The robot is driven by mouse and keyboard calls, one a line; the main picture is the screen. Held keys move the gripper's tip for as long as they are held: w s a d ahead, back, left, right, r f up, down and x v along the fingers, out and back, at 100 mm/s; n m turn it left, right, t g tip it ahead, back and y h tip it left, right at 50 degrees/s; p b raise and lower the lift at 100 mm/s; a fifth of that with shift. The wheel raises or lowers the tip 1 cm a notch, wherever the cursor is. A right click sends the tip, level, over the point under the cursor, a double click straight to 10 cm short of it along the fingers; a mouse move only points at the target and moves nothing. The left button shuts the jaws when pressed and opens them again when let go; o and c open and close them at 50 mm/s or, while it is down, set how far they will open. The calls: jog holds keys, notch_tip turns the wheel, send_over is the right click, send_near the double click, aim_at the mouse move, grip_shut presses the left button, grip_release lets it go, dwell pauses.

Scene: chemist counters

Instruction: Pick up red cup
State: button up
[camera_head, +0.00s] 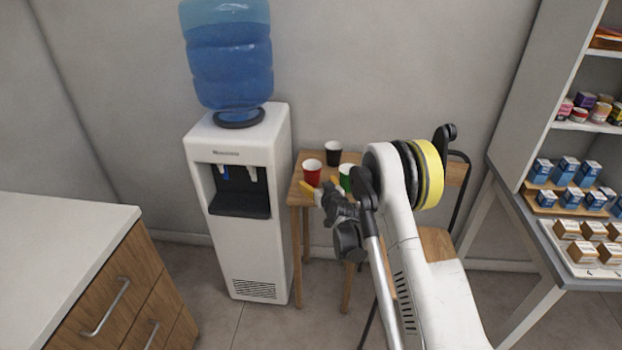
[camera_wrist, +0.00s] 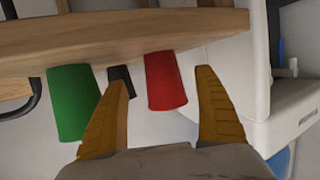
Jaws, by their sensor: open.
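The red cup (camera_head: 312,173) stands upright on a small wooden table (camera_head: 297,197), near its left front corner. My gripper (camera_head: 320,184) is open and empty in front of it. The wrist view is upside down; there the red cup (camera_wrist: 166,82) shows between the two yellow fingers (camera_wrist: 163,78), nearer the left one in its lower part. The cup looks beyond the fingertips, with no clear contact. In the head view the fingers hide a little of its lower part.
A green cup (camera_head: 346,178) stands right of the red cup, partly hidden by my arm. A black cup (camera_head: 333,153) stands behind. A water cooler (camera_head: 240,200) stands close on the left. A chair (camera_head: 457,172) and shelves of boxes (camera_head: 566,170) are on the right.

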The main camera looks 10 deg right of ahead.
aim_at(314, 180)
jog(key=b+x, duration=0.2)
jog(key=x, duration=0.2)
jog(key=shift+w+a+b, duration=0.2)
jog(key=shift+w+b, duration=0.1)
jog(key=shift+w, duration=0.45)
jog(key=c, duration=0.9)
